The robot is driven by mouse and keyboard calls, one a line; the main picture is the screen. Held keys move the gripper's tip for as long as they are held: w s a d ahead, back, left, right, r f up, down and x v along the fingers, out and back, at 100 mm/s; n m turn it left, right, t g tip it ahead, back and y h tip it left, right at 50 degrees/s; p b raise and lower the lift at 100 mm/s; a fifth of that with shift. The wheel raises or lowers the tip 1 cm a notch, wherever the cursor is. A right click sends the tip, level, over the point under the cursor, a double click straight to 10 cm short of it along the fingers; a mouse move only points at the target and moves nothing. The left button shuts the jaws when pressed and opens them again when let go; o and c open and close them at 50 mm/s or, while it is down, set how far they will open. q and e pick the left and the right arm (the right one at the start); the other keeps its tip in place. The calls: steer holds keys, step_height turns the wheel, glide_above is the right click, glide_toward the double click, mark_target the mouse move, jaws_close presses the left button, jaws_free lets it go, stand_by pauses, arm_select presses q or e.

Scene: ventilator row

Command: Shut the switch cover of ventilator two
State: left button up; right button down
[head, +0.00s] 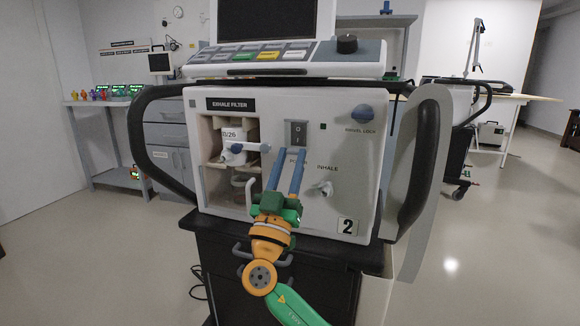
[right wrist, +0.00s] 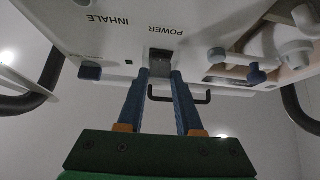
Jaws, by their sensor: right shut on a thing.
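Ventilator two (head: 335,200) faces me, with a "2" label at its lower right. Its switch plate (head: 297,128), marked I and O, is at the upper middle of the front panel. My right gripper (head: 289,153) reaches up to it from below, its blue fingertips at the plate's lower edge. The cover's exact angle is hard to tell. My left gripper is not in view.
A knob (head: 363,111) sits right of the switch, and the inhale port (head: 323,188) lies below right. The exhale filter (head: 234,142) is in a recess on the left. Black side handles (head: 139,150) flank the body.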

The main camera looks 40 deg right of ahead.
steer(key=shift+r, duration=0.1)
steer(key=c, duration=0.6)
jaws_free()
steer(key=shift+o, duration=0.2)
steer(key=shift+s+a+f, duration=0.1)
steer(key=shift+a+f, duration=0.05)
steer(key=shift+f, duration=0.05)
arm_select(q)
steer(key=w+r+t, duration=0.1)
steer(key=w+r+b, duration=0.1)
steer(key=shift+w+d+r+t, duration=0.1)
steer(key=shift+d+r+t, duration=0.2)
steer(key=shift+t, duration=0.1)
arm_select(e)
steer(key=v, duration=0.6)
steer(key=shift+s+a+f, duration=0.15)
steer(key=shift+s+f, duration=0.05)
